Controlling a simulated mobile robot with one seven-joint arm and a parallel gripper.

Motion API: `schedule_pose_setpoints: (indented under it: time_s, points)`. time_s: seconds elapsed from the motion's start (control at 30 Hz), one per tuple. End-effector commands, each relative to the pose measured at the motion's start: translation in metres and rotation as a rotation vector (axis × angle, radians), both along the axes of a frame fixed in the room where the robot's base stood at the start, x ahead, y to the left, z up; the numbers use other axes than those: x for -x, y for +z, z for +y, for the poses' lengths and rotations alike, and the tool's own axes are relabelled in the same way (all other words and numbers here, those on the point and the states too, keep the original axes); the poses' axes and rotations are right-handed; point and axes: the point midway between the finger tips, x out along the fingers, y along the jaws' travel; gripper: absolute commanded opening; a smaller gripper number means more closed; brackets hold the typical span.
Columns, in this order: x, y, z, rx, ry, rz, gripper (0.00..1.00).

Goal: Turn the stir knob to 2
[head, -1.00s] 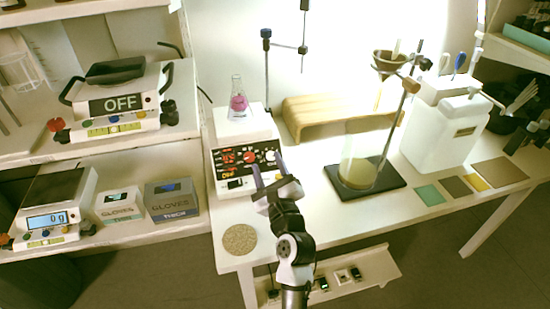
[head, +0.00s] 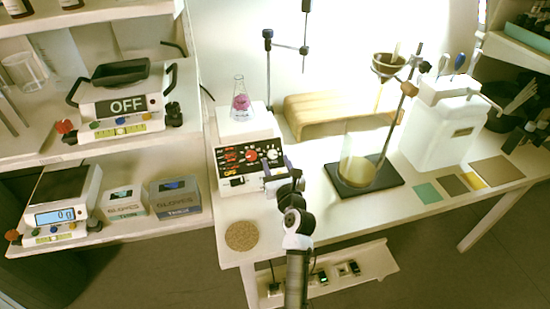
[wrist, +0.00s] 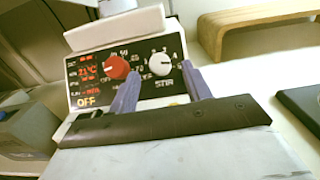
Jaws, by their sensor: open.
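The hotplate stirrer (head: 236,187) stands at the back left of the table, with a black front panel. Its white stir knob (wrist: 159,64) is above the word STIR in the wrist view and shows small at the panel's right in the head view (head: 271,155). A red knob (wrist: 116,67) is left of it. The panel reads 21 °C and OFF. My gripper (wrist: 160,72) is open, with a purple finger to either side of the stir knob in the picture. I cannot tell whether they touch it, nor which number the knob points to.
A flask with pink liquid (head: 240,103) stands on the stirrer. A wooden stand (head: 330,112) and a beaker on a black base (head: 372,184) are to the right. A round cork mat (head: 241,236) lies in front.

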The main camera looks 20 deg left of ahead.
Motion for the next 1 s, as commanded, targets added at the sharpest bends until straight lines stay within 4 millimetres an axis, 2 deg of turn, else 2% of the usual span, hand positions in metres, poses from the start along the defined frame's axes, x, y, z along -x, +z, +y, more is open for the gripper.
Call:
schedule_pose_setpoints:
  time_s: [0.2,0.5,0.83,0.87,1.0]
  points:
    - [-0.016,0.000,0.011,-0.001,0.000,-0.001,0.49]
    - [-0.018,0.000,0.012,0.001,-0.001,-0.001,0.49]
    - [-0.017,0.000,0.012,0.001,0.000,-0.001,0.07]
    - [-0.017,0.000,0.012,0.001,0.000,-0.001,0.04]
    - [-0.017,-0.001,0.012,0.004,0.002,-0.003,0.04]
